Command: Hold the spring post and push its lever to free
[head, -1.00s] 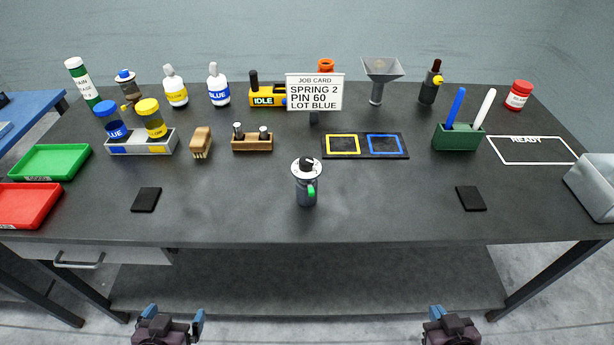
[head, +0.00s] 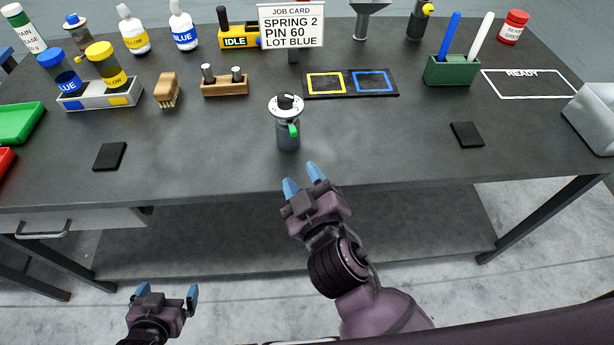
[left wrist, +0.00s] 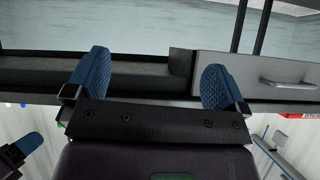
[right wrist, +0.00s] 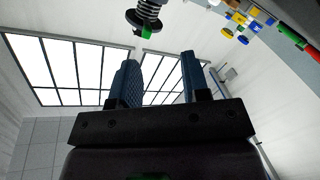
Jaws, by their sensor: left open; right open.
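The spring post (head: 287,125) stands upright near the front middle of the table in the head view. It has a dark cylindrical body, a white marked disc with a black knob on top, and a green lever (head: 293,130) on its right front side. My right gripper (head: 304,180) is open and empty, just in front of the post and apart from it. The post also shows at the top of the right wrist view (right wrist: 146,18), beyond the open fingers. My left gripper (head: 167,292) is open and empty, low in front of the table.
The job card (head: 291,26) reads SPRING 2, PIN 60, LOT BLUE. A pin block (head: 225,86) and brush (head: 167,92) stand behind left of the post; a yellow-and-blue framed mat (head: 350,95) lies behind right. Black pads (head: 110,156) (head: 467,135) flank it. Table around the post is clear.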

